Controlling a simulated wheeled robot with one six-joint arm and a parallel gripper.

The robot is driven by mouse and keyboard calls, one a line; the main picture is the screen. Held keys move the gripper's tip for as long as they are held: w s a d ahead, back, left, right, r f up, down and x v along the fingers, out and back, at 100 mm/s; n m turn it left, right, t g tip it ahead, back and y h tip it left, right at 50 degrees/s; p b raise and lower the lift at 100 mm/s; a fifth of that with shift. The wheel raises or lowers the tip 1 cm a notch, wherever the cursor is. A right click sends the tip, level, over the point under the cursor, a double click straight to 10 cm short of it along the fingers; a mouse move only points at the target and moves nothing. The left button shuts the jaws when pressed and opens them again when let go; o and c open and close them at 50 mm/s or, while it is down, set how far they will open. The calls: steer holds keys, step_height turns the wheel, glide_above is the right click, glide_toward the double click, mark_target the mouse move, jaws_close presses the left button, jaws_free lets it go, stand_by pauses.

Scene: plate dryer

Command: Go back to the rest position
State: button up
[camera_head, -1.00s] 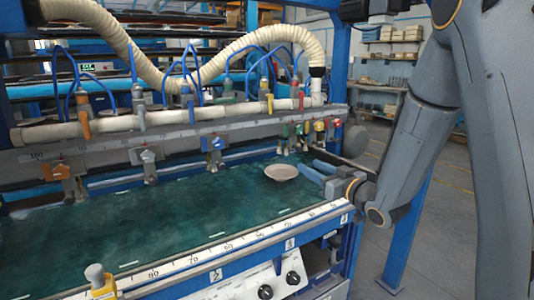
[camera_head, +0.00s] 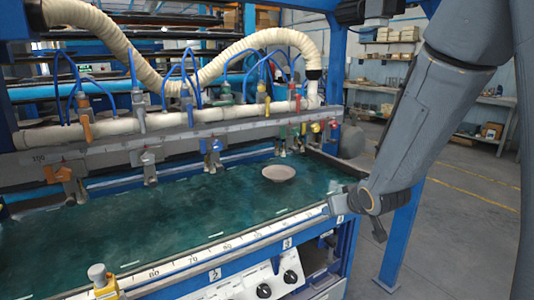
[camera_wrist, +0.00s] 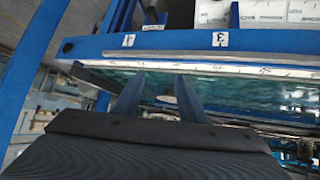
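A round pale plate (camera_head: 279,173) lies on the green bed of the plate dryer (camera_head: 130,225), toward its right end. My gripper (camera_head: 352,192) is at the dryer's front right edge, to the right of the plate and apart from it. In the wrist view the two fingers of my gripper (camera_wrist: 158,98) stand apart with nothing held between them. The dryer's front rail with its scale lies beyond the fingertips there. A small pale patch between the fingers, likely the plate (camera_wrist: 165,99), shows on the green bed.
A rail with several coloured valves (camera_head: 215,145) and a ribbed cream hose (camera_head: 220,65) run above the bed. A blue post (camera_head: 403,235) stands below my arm. Open floor (camera_head: 460,240) lies to the right.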

steer(key=s+f+m+g+h+p, duration=0.1)
steer(key=s+g, duration=0.9)
steer(key=s, duration=1.7)
steer(key=shift+a+f+m, duration=0.4)
steer(key=shift+f+m, duration=0.3)
steer(key=shift+f, duration=0.05)
